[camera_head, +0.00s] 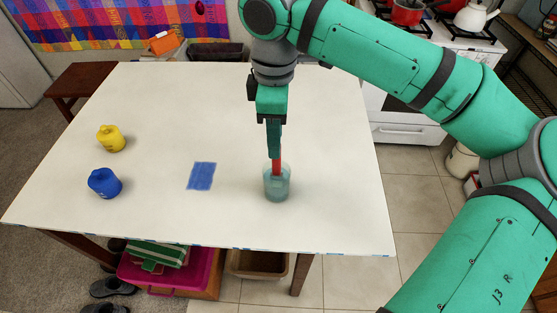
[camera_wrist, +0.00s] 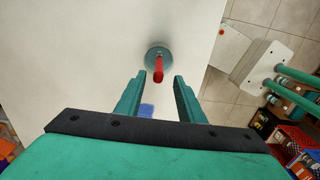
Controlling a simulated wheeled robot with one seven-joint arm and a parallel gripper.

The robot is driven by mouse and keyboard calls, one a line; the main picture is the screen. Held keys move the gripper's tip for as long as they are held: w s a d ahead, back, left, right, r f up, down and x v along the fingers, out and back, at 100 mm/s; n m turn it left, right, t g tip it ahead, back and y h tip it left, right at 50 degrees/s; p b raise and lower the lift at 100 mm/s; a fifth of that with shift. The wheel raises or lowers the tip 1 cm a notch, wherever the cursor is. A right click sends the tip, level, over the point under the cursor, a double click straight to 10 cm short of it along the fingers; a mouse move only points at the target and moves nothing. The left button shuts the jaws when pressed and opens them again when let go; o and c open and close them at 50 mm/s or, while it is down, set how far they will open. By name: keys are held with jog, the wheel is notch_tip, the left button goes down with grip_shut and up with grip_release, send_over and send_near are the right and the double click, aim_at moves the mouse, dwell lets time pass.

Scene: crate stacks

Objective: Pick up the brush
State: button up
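The brush has a red handle (camera_head: 276,168) and stands in a translucent grey-blue cup (camera_head: 277,187) on the white table. Its bristles are hidden in the cup. In the wrist view the red handle (camera_wrist: 158,70) points up toward the camera from the cup (camera_wrist: 158,54). My gripper (camera_head: 274,152) is above the cup, with its fingers pointing down close to the handle. In the wrist view my gripper (camera_wrist: 159,80) has its two green fingers apart. The handle shows at or just beyond the gap, and neither finger visibly touches it.
A blue patch (camera_head: 201,176) lies on the white table (camera_head: 160,215) left of the cup. A yellow pot (camera_head: 110,139) and a blue pot (camera_head: 104,183) stand further left. The table between them is clear. A stove (camera_head: 410,105) is behind on the right.

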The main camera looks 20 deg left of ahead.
aim_at(277, 174)
notch_tip(277, 174, down, 3)
jog(key=shift+w+f, duration=0.15)
jog(key=shift+f, duration=0.05)
jog(key=shift+d+f, duration=0.15)
jog(key=shift+f, duration=0.2)
notch_tip(277, 174, down, 3)
jog(key=shift+f, duration=0.2)
jog(key=shift+a+f, duration=0.2)
jog(key=shift+f, duration=0.3)
jog(key=shift+d, duration=0.1)
grip_shut()
